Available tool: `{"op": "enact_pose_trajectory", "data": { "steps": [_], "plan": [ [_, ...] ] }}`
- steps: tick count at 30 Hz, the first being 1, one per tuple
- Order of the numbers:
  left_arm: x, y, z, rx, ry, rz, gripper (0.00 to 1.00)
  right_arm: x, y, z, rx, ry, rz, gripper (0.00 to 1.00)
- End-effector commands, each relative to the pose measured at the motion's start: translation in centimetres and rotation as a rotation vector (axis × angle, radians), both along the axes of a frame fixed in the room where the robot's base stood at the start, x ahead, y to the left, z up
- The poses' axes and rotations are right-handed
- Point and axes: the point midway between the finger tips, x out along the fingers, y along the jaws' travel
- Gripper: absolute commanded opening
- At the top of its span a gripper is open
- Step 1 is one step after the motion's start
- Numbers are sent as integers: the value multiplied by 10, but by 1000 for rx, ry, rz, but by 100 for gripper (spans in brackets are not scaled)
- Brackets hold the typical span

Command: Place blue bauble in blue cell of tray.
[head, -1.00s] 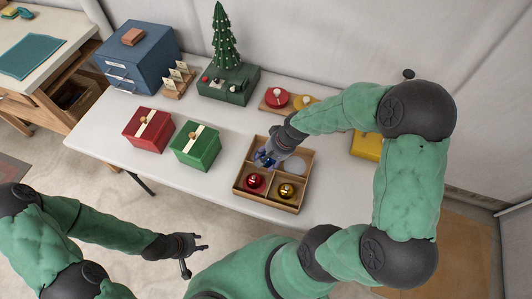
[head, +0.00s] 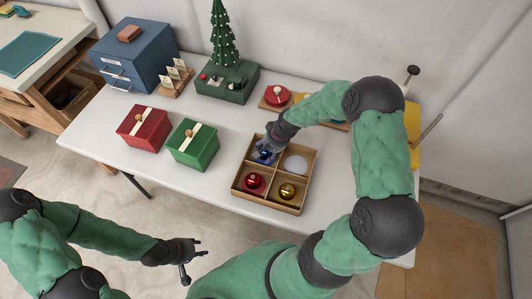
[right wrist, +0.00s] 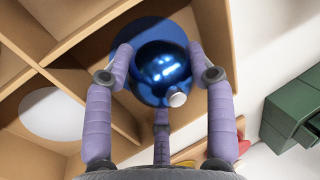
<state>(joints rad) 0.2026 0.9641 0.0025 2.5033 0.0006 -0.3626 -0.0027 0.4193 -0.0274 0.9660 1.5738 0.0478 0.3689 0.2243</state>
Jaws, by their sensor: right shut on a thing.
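The tray (head: 264,202) is a brown box with square cells on the white table. My right gripper (head: 266,153) is at its back-left cell, with its fingers closed around the shiny blue bauble (head: 264,157). In the right wrist view the blue bauble (right wrist: 160,72) sits between the purple fingers, its silver cap facing the camera. Behind it is the blue disc (right wrist: 150,32) of the blue cell, partly hidden by the bauble. I cannot tell whether the bauble touches the cell floor. My left gripper (head: 190,253) is open and empty in front of the table.
A red bauble (head: 253,183) and a gold bauble (head: 287,191) lie in the front cells. The back-right cell shows a bare white disc (head: 295,164). Green (head: 194,146) and red (head: 144,128) boxes stand left of the tray. A small tree (head: 224,35) stands behind.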

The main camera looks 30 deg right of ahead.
Motion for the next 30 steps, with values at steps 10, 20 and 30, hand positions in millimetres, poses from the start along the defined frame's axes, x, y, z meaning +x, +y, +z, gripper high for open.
{"op": "enact_pose_trajectory", "data": {
  "steps": [10,20,30],
  "plan": [
    [0,0,-2,0,-1,0,40,0,0,-2,-1,-1,1,38],
    [0,0,-1,0,0,0,40,0,0,-2,-1,-1,1,79],
    [0,0,7,0,0,0,40,-2,-4,16,-2,-4,0,79]
  ]
}}
